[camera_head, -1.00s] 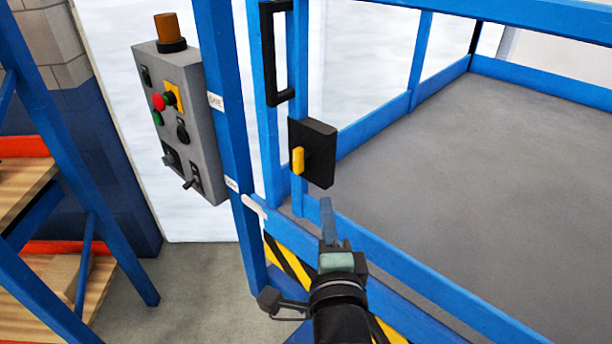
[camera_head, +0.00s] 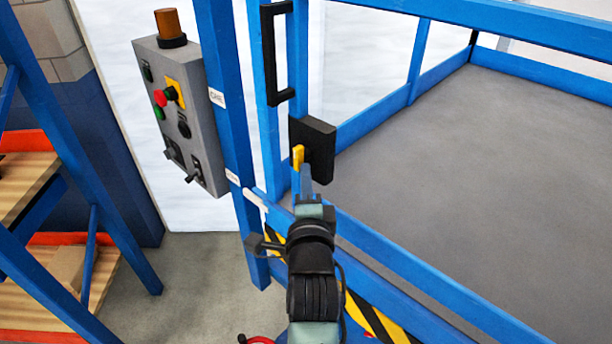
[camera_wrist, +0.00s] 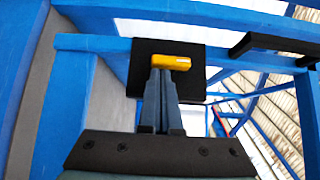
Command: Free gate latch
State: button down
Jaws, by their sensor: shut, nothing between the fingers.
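The gate latch is a black box (camera_head: 319,146) with a yellow lever (camera_head: 298,157) on its face, fixed to the blue gate frame. In the head view the lever is upright. In the wrist view the black box (camera_wrist: 190,85) and yellow lever (camera_wrist: 171,62) lie straight ahead. My gripper (camera_head: 304,176) is shut and empty, its fingertips at the lower end of the lever. In the wrist view the fingertips (camera_wrist: 163,73) overlap the lever's edge; whether they touch it I cannot tell.
A black handle (camera_head: 272,55) is on the gate above the latch. A grey control box (camera_head: 185,110) with buttons and an orange lamp stands left of the blue post. Wooden shelving (camera_head: 75,270) is at the far left. The grey floor (camera_head: 480,170) inside the fence is clear.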

jog(key=shift+f, duration=0.15)
jog(key=shift+f+m+t+b, duration=0.1)
jog(key=shift+m+t+b, duration=0.2)
jog(key=shift+b, duration=0.35)
jog(key=shift+w+a+f+m+t+b, duration=0.2)
jog(key=shift+m+t+b, duration=0.35)
jog(key=shift+b, duration=0.75)
jog(key=w+a+f+m+t+h+b, duration=0.1)
jog(key=m+h+b, duration=0.7)
jog(key=m+b, duration=0.5)
jog(key=w+a+f+m+t+h+b, duration=0.1)
jog(key=w+a+m+h+b, duration=0.1)
jog(key=m+h+b, duration=1.1)
jog(key=s+a+f+n+y+b, duration=0.3)
jog(key=s+f+b, duration=0.3)
jog(key=f, duration=0.4)
jog(key=shift+s+a+f+n+y+b, duration=0.15)
jog(key=shift+s+f+n+y+b, duration=0.2)
jog(key=shift+n+y+b, duration=0.35)
